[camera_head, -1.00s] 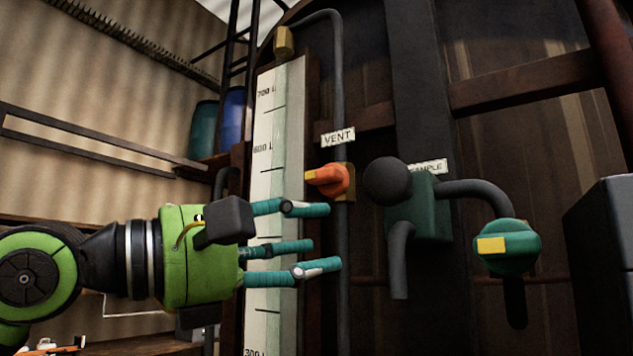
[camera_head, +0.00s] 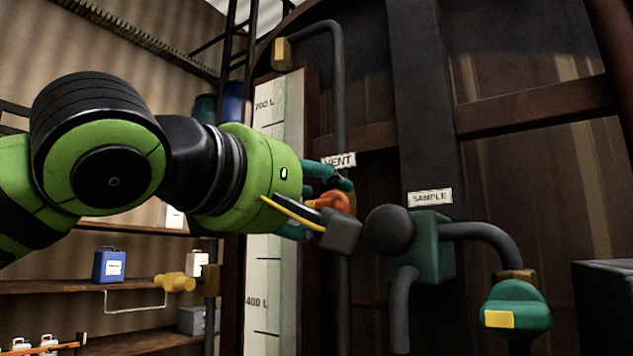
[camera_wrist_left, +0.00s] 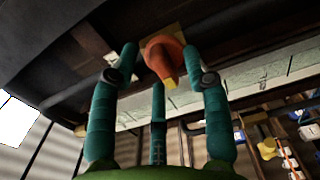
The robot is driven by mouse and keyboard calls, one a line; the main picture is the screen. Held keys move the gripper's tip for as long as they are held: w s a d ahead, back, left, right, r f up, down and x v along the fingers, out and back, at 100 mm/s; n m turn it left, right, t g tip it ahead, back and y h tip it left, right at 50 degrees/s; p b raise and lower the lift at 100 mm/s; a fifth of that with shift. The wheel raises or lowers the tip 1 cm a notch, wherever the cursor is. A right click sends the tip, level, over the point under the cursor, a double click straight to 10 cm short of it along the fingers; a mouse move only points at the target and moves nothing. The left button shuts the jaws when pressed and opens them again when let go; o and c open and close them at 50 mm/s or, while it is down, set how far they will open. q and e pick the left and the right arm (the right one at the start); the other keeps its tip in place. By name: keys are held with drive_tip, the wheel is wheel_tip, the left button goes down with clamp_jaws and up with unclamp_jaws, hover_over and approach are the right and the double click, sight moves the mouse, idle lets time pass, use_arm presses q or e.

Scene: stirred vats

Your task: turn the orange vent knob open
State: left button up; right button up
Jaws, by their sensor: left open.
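The orange vent knob (camera_head: 337,201) sits on the vertical vent pipe below the VENT label (camera_head: 341,160), partly hidden by my left gripper in the head view. In the left wrist view the knob (camera_wrist_left: 164,55) shows with its yellow-tipped handle pointing between the fingers. My left gripper (camera_head: 335,200) is open, its teal fingers around the knob; I cannot tell whether they touch it. In the left wrist view the left gripper (camera_wrist_left: 163,85) has fingers on both sides of the knob and one below. My right gripper is not in view.
The sample valve body (camera_head: 434,250) with a dark ball (camera_head: 390,228) stands close right of the knob. A green sample handle (camera_head: 515,308) is lower right. The level gauge board (camera_head: 268,280) is behind my gripper. A dark box (camera_head: 603,300) stands at far right.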

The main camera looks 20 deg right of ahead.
use_arm(q)
clamp_jaws()
idle(0.3)
